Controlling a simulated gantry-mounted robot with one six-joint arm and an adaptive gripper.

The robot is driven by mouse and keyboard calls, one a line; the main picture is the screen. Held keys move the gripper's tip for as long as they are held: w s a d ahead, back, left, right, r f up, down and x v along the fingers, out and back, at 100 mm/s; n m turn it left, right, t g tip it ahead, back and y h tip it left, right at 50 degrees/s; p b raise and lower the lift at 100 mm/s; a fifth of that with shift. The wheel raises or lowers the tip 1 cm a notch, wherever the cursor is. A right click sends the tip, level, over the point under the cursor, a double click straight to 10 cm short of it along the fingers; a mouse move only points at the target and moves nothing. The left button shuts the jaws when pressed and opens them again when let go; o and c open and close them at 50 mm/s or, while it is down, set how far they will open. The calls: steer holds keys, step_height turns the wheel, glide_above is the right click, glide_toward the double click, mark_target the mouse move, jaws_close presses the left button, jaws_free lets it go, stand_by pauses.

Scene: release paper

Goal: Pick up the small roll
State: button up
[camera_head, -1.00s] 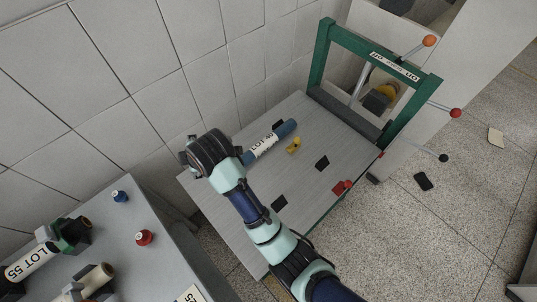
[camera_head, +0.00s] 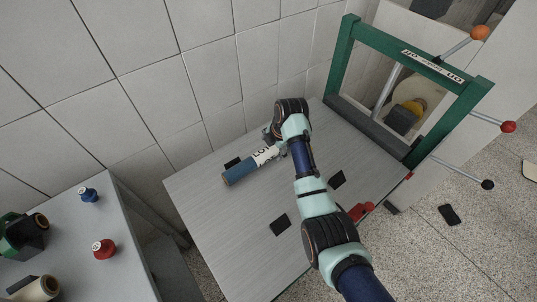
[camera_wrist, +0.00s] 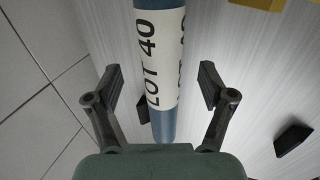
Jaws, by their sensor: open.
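A blue roll with a white label reading LOT 40 lies on the grey table; it shows in the head view (camera_head: 240,173) and in the wrist view (camera_wrist: 160,55). My gripper (camera_wrist: 161,82) is open, with one finger on each side of the roll in the wrist view. I cannot tell how high the fingers are above the table. In the head view my gripper (camera_head: 271,134) is over the roll's right part, and my wrist hides that end.
The table (camera_head: 215,210) also bears dark flat pieces (camera_head: 280,224) and a red object (camera_head: 361,211). A green frame (camera_head: 408,60) with levers stands at its right end, and a tiled wall (camera_head: 150,100) runs behind. Other rolls (camera_head: 38,289) and spools (camera_head: 104,249) are on the left table.

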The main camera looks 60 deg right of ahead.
mark_target(271, 150)
steer(key=b+x, duration=0.1)
steer(key=x, duration=0.2)
steer(key=shift+w+f, duration=0.1)
steer(key=shift+f, duration=0.3)
steer(key=shift+r, duration=0.1)
steer(key=c, duration=1.4)
step_height(271, 150, up, 20)
steer(key=p, duration=0.5)
steer(key=shift+c, duration=0.2)
